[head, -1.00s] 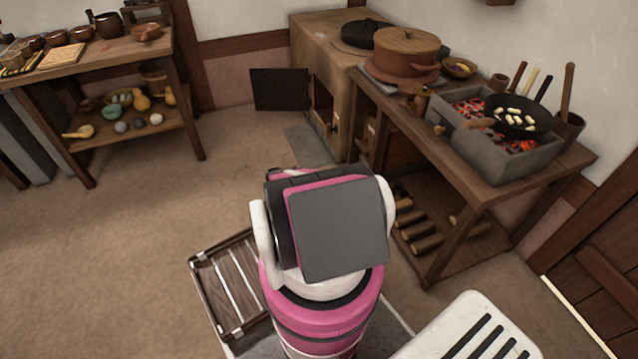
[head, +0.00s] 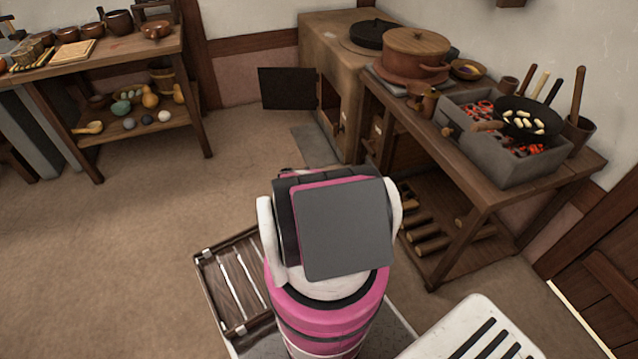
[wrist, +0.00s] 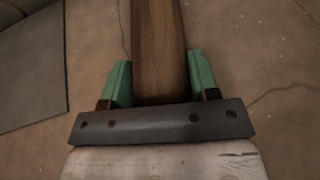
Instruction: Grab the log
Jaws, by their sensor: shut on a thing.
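In the wrist view a brown wooden log (wrist: 158,50) lies between the two green fingers of my gripper (wrist: 160,82), which is shut on it. The log runs away from the gripper to the top edge of the picture, with bare floor visible behind it. In the head view my gripper and the held log are hidden behind my own arm. Several other logs (head: 430,242) lie on the low shelf under the brazier table at the right.
The table (head: 487,192) carries a brazier (head: 475,150) with glowing coals and a pan (head: 527,117). A stove (head: 330,60) with an open dark door (head: 287,88) stands behind it. A shelf table (head: 110,52) with bowls is at left. The floor (head: 130,240) between is clear.

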